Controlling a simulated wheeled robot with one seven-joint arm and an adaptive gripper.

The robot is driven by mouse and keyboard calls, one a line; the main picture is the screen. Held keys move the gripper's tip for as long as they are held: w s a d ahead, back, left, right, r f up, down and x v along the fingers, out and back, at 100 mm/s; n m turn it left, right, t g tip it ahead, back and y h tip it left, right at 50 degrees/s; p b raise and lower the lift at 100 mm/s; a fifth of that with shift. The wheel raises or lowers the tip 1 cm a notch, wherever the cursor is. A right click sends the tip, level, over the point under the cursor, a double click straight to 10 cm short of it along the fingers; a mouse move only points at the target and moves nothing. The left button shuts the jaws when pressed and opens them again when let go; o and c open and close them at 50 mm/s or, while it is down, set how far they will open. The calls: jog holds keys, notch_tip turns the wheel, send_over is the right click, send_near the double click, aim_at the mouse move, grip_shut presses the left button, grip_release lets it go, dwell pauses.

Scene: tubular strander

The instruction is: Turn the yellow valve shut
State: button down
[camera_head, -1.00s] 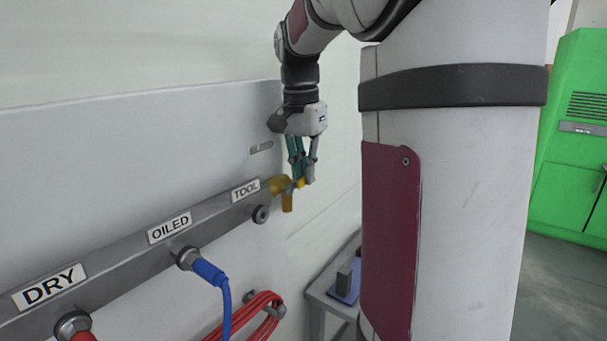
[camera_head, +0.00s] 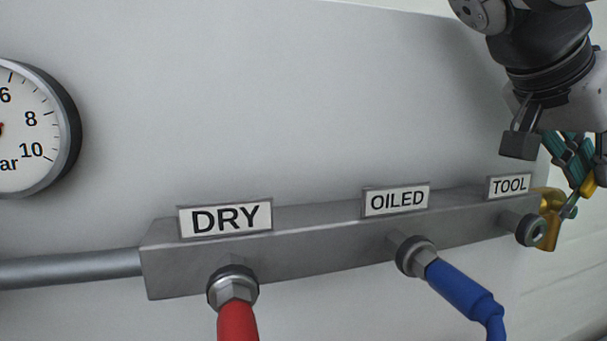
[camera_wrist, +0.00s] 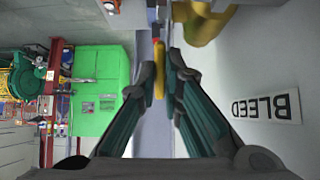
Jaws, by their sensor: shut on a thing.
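The yellow valve's brass body (camera_head: 549,225) sits at the right end of the grey manifold bar, past the TOOL label. Its yellow handle (camera_head: 588,187) shows at the right edge of the head view, beside my gripper (camera_head: 582,165), which is partly cut off there. In the wrist view, the yellow handle (camera_wrist: 158,75) stands between the tips of my gripper (camera_wrist: 160,68), which is shut on it. The brass body also shows at the top of the wrist view (camera_wrist: 203,22). The handle's exact angle to the pipe is hard to tell.
The manifold bar (camera_head: 330,226) carries DRY, OILED and TOOL labels. A red hose (camera_head: 237,322) and a blue hose (camera_head: 465,288) hang from it. A pressure gauge (camera_head: 30,128) is at left. A BLEED label (camera_wrist: 265,107) is on the wall close to my fingers.

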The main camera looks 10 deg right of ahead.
aim_at(578, 195)
jog(key=shift+a+h+b, duration=0.55)
jog(key=shift+h+b, duration=0.45)
jog(key=shift+b, duration=1.3)
jog(key=shift+s+r, duration=0.1)
jog(key=shift+r, duration=0.05)
jog(key=c, duration=2)
grip_release()
jog(key=shift+a, duration=0.1)
jog(key=shift+r, duration=0.15)
notch_tip(578, 195, up, 10)
